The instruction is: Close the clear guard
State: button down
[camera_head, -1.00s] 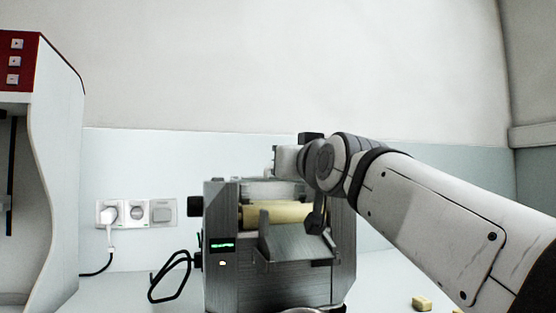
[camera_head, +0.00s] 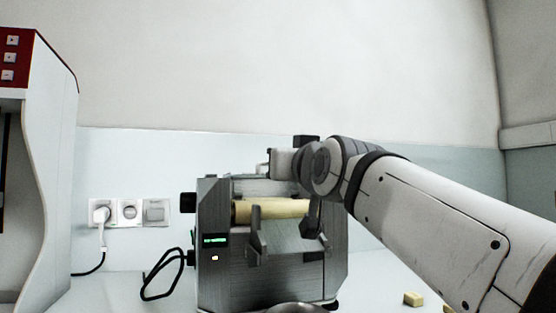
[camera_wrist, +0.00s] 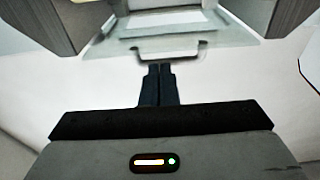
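The cream mill (camera_head: 225,275) is a brushed-metal machine with a pale yellow roller (camera_head: 280,208) across its front. In the wrist view, the clear guard (camera_wrist: 165,27) is a see-through panel between the mill's grey side walls, with a handle-like tab on its near edge. My gripper (camera_wrist: 159,68) is below that tab in the wrist view, with its two dark fingers together and nothing seen between them. I cannot tell whether the fingertips touch the tab. In the head view, my wrist is above the mill's top right, and the fingertips are hidden.
A white and red machine (camera_head: 45,180) stands at the left. A small yellow block (camera_head: 413,299) lies on the counter at the right. A rounded metal thing (camera_head: 300,308) shows at the bottom edge.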

notch_tip(320, 180, up, 10)
jog(key=p, duration=0.5)
jog(key=shift+f, duration=0.1)
